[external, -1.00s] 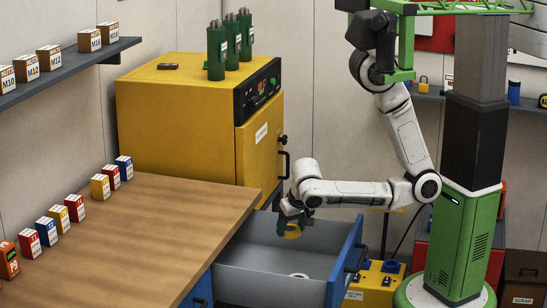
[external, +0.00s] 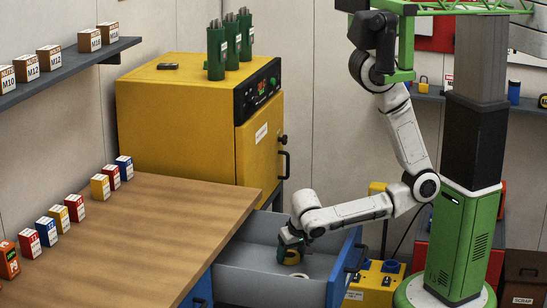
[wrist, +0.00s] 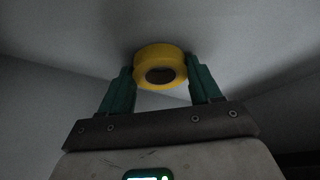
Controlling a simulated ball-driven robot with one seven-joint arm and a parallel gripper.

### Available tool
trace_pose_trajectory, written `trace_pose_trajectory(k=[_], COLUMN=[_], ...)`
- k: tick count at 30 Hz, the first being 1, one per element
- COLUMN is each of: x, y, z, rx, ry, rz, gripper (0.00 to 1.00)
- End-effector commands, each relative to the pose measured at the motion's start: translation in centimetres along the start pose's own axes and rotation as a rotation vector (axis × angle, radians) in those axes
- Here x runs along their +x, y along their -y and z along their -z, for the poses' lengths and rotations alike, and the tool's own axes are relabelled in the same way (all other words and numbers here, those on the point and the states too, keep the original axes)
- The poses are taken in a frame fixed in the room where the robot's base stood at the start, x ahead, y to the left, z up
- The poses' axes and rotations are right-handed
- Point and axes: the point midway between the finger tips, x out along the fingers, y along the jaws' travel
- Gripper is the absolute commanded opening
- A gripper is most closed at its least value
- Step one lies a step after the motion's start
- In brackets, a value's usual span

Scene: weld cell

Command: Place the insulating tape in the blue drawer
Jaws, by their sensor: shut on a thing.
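The insulating tape (wrist: 160,57) is a yellow roll with a dark centre hole. In the wrist view it sits between the two green fingers of my gripper (wrist: 160,78). I cannot tell whether the tape touches the drawer floor. A pale ring (external: 299,276) lies on the drawer floor, just in front of my gripper.
A wooden bench top (external: 140,225) with several small boxes stands left of the drawer. A yellow oven (external: 175,115) with green canisters on top stands behind. A yellow case (external: 375,283) is right of the drawer. The drawer's left part looks clear.

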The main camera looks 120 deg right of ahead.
Motion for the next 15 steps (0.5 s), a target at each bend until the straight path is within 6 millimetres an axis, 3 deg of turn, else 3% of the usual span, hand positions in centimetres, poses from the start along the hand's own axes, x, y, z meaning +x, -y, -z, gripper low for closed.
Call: trace_pose_trajectory(k=[2, 3, 11, 15], x=[0.24, 0.28, 0.20, 0.20], y=[0.00, -0.01, 0.00, 0.00], z=[-0.09, -0.10, -0.08, -0.07], rx=[0.000, 0.000, 0.000, 0.000], ry=[0.000, 0.000, 0.000, 0.000], rz=[-0.001, -0.001, 0.000, 0.000], gripper=[0.34, 0.64, 0.88, 0.88])
